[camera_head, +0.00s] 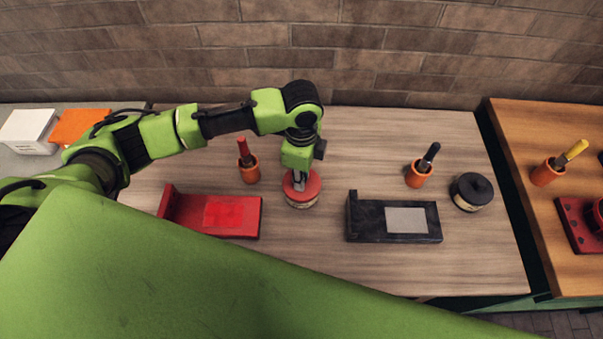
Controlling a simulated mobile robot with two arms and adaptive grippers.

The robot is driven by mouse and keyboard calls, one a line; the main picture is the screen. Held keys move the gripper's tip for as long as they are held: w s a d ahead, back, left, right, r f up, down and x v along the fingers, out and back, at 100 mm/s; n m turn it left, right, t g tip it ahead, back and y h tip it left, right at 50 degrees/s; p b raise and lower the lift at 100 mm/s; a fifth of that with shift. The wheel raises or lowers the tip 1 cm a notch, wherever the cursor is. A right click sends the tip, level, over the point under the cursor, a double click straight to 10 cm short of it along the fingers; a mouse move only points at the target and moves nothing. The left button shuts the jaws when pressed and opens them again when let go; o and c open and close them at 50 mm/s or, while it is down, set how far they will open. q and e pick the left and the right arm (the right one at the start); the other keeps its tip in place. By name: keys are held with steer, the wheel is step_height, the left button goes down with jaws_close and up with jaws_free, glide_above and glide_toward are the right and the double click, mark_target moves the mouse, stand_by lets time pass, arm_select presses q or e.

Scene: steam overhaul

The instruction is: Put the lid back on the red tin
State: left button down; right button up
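The red tin (302,203) stands upright near the middle of the wooden table, with a pale band around its side. The red lid (313,188) covers its top and looks level; whether it is fully seated I cannot tell. My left gripper (300,184) points down from above, its fingertips at the middle of the lid. The fingers hide the lid's centre, so I cannot tell whether they are shut on a knob. My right gripper is not in view.
A red stand (233,216) and an orange cup with a red-handled tool (249,172) are left of the tin. A black stand (394,219), another orange cup (418,176) and a black-lidded tin (472,190) are right. A brick wall (400,50) closes the back.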

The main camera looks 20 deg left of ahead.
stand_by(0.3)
arm_select(q)
steer(key=c, duration=1.3)
jaws_free()
step_height(320, 180, up, 7)
steer(key=p, duration=0.8)
jaws_close()
stand_by(0.3)
